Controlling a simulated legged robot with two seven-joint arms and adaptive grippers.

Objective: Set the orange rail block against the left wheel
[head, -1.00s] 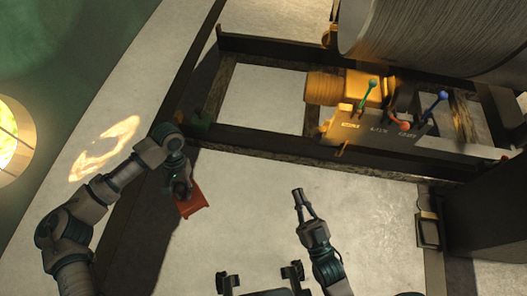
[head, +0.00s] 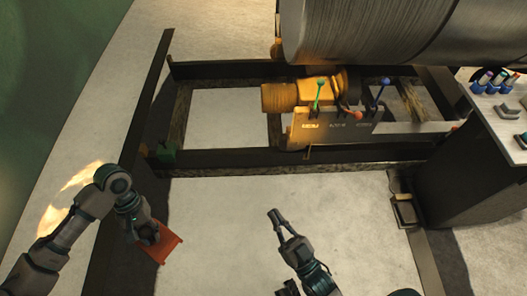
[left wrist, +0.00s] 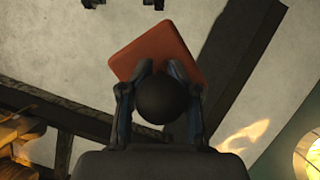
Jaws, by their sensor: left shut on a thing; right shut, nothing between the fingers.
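The orange rail block (head: 165,246) is a flat red-orange piece at the lower left of the head view. My left gripper (head: 147,233) is shut on one end of it and holds it near the dark beam on the left. In the left wrist view the block (left wrist: 155,46) sticks out beyond the fingertips (left wrist: 160,70). My right gripper (head: 275,214) is shut and empty over the pale floor at the lower middle. I cannot make out the left wheel in either view.
A control desk (head: 470,165) stands right. Pale floor is clear between.

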